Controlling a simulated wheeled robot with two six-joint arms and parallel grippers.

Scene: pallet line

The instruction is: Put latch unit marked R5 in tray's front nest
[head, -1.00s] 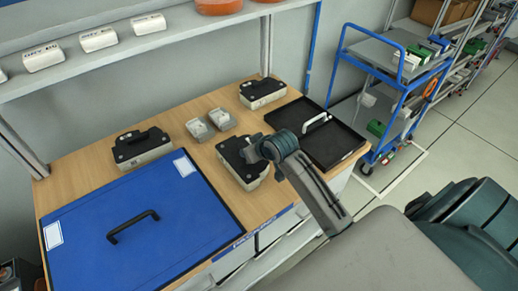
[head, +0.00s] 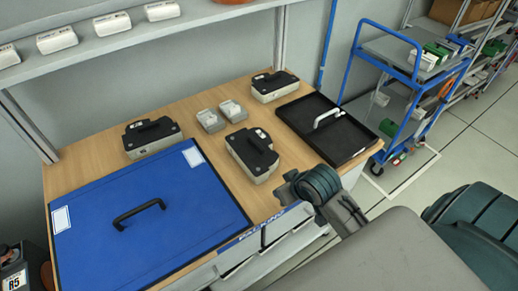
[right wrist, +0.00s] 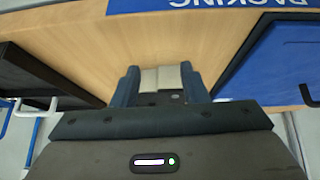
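A dark item with a white label reading R5 (head: 14,278) shows at the bottom left corner of the head view, partly cut off. Three cream units with black tops stand on the bench: one at the left (head: 152,138), one in the middle (head: 252,155), one at the back right (head: 274,87). Their markings are unreadable. A black tray (head: 352,153) with a white handle lies at the right; I cannot make out any nests. My left gripper is out of view.
A large blue panel (head: 180,215) with a black handle covers the bench's left front. A shelf (head: 150,38) with white boxes runs above. A blue trolley (head: 410,75) stands right.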

